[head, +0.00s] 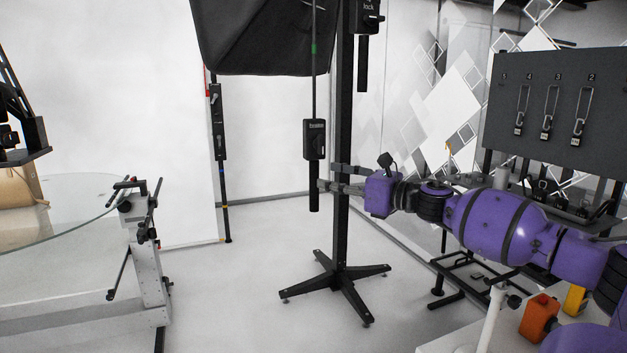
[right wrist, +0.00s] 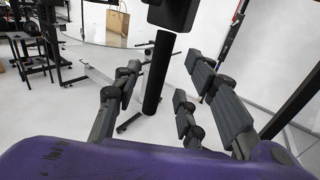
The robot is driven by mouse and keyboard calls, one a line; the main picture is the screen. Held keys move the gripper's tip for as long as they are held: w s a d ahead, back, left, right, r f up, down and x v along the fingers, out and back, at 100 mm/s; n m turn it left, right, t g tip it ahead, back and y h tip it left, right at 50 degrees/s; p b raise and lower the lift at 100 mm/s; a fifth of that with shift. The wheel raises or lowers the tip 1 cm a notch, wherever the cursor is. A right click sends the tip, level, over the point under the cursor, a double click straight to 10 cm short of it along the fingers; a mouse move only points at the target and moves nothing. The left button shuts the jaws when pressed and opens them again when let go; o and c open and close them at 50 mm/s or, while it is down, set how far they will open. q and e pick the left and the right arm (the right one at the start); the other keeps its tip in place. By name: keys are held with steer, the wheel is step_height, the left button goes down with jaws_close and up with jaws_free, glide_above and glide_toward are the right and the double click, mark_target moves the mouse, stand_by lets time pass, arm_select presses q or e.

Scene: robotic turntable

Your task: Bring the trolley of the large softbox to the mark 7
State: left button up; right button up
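The large softbox (head: 265,38) is black and hangs at the top of the head view, cut off by the frame. A black post (head: 343,225) stands on a cross-shaped trolley base (head: 338,281) on the floor. My right gripper (head: 327,176) is open at the handle. In the right wrist view the handle (right wrist: 158,75) stands between the spread fingers of my right gripper (right wrist: 160,72), with gaps visible. My left gripper and the mark 7 are not in view.
A glass-topped table (head: 70,212) with a metal frame stands at the left. A thin black stand (head: 224,190) is near the white backdrop. Floor (head: 240,300) around the trolley base is mostly clear.

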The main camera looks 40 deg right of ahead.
mark_target(314, 178)
steer(key=shift+b+x, duration=0.7)
steer(key=shift+x, duration=2.4)
steer(key=shift+c, duration=0.5)
jaws_close()
